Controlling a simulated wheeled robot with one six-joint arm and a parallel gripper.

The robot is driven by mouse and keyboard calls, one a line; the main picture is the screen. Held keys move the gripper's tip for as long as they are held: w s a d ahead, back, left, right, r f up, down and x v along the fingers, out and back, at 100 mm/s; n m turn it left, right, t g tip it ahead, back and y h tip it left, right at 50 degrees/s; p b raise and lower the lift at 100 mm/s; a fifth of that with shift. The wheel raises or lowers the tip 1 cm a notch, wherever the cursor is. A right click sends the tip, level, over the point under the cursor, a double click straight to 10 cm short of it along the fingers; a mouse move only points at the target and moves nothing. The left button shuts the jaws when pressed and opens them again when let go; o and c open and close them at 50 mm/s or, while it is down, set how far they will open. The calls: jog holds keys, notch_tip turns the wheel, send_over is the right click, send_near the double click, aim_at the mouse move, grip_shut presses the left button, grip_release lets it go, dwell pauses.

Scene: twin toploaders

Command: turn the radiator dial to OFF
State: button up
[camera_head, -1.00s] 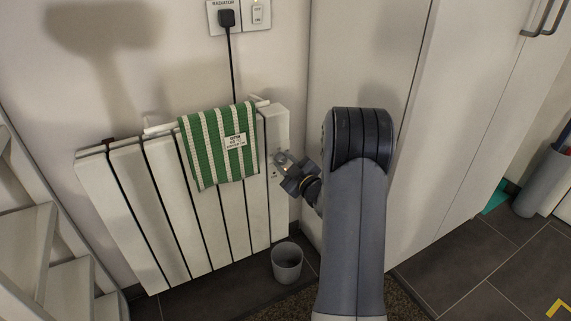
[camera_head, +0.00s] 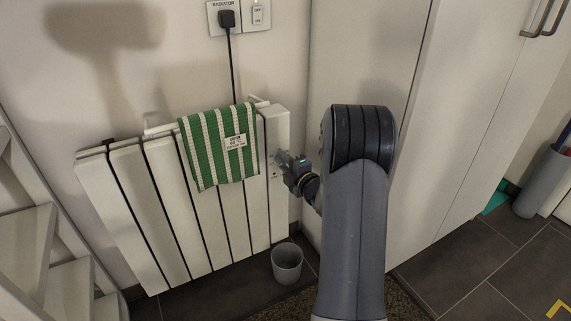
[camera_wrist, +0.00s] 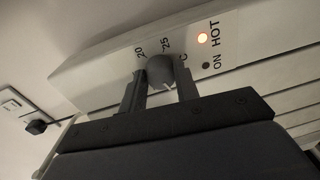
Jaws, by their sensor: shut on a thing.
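The white radiator (camera_head: 183,215) stands against the wall in the head view. Its end panel also fills the top of the wrist view (camera_wrist: 105,75). The grey round dial (camera_wrist: 160,71) sits on this panel, with a pale pointer mark at its lower right and the printed numbers 20 and 25 above it. My gripper (camera_wrist: 160,80) is shut on the dial, one finger on each side. In the head view my gripper (camera_head: 284,158) is against the radiator's right end, and the dial is hard to make out. No OFF mark is readable.
A green striped towel (camera_head: 218,150) hangs over the radiator. A plug (camera_head: 226,18) is in the wall socket above. A grey bin (camera_head: 287,263) stands on the floor below my gripper.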

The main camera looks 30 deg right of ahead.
jog(key=shift+n, duration=1)
jog(key=o, duration=1)
jog(key=shift+c, duration=0.2)
jog(key=s+p, duration=0.2)
jog(key=s, duration=0.8)
jog(key=shift+s+d+r+p, duration=0.3)
jog(key=shift+s+d+r, duration=0.1)
